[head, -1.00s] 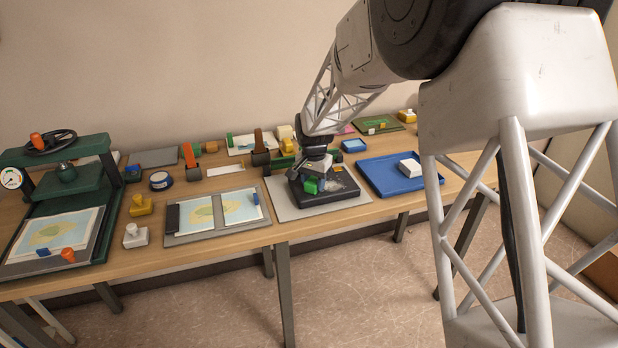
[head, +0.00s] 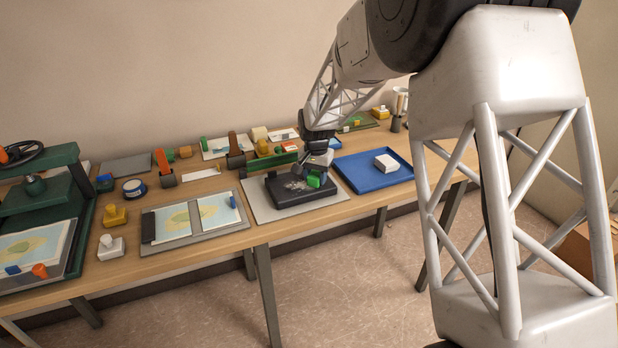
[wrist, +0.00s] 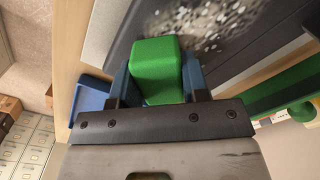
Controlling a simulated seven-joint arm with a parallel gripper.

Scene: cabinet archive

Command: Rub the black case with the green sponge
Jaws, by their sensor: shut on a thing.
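The black case (head: 284,190) lies flat on a grey mat on the table, with a pale speckled patch on its top. The patch also shows in the wrist view, on the dark case surface (wrist: 254,50). My gripper (head: 314,176) is over the right part of the case, shut on the green sponge (head: 313,181). In the wrist view the green sponge (wrist: 158,68) sits between the two fingers and is over the case, beside the speckled patch. Whether its underside touches the case is hidden.
A blue tray (head: 350,181) with a white block (head: 386,162) stands just right of the mat (head: 256,203). A grey board with a map (head: 190,236) lies to the left. Stamps, holders and small blocks line the back. The table's front edge is close to the mat.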

